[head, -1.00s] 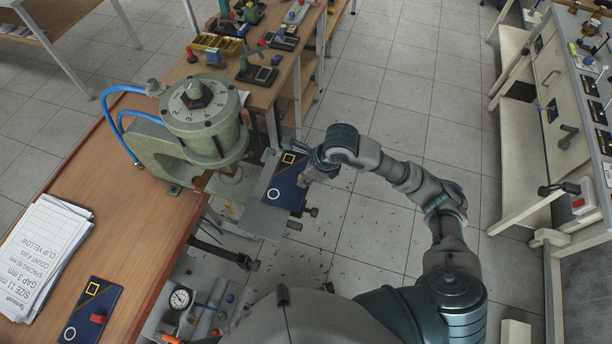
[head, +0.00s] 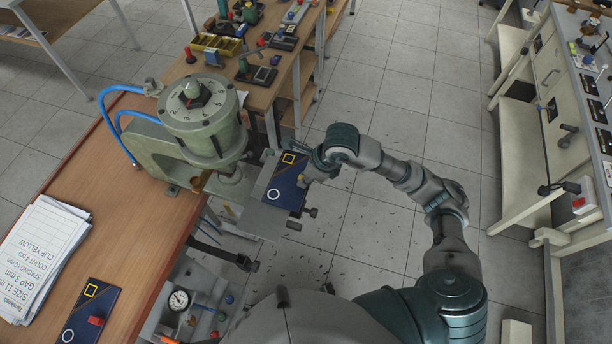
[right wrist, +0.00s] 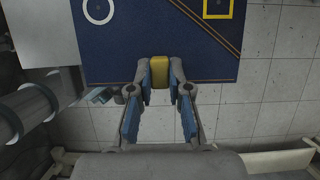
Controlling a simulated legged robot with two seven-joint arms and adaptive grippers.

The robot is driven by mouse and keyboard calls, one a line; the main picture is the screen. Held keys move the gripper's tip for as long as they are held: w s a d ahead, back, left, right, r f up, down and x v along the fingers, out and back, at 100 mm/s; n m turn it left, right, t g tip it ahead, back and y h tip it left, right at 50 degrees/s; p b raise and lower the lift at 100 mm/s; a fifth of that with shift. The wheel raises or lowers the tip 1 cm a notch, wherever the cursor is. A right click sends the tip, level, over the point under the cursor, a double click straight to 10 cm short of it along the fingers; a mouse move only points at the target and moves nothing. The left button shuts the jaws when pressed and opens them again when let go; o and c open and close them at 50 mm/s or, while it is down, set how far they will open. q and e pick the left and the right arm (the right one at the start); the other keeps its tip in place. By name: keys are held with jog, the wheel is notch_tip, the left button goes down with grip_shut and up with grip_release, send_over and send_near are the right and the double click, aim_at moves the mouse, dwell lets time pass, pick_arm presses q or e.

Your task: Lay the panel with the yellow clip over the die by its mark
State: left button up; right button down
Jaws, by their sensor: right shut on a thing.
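The dark blue panel (head: 286,183) carries a yellow square mark, a white ring and a thin diagonal line. It lies level at the press, its left part at the grey die plate (head: 262,219); whether it touches the plate I cannot tell. In the right wrist view the panel (right wrist: 150,45) has the yellow clip (right wrist: 160,82) on its near edge. My right gripper (right wrist: 160,88) is shut on this clip. In the head view my right gripper (head: 313,173) is at the panel's right edge. The die's mark is hidden. My left gripper is not in view.
The green press (head: 203,125) stands on the wooden bench (head: 95,215), its head above and left of the panel. A second blue panel with a red clip (head: 88,312) and paper sheets (head: 42,245) lie on the bench. Open floor lies right of my arm.

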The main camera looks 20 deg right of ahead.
jog(key=shift+f, duration=0.2)
jog(key=c, duration=1)
grip_release()
jog(key=v, duration=1.2)
jog(key=shift+f, duration=0.1)
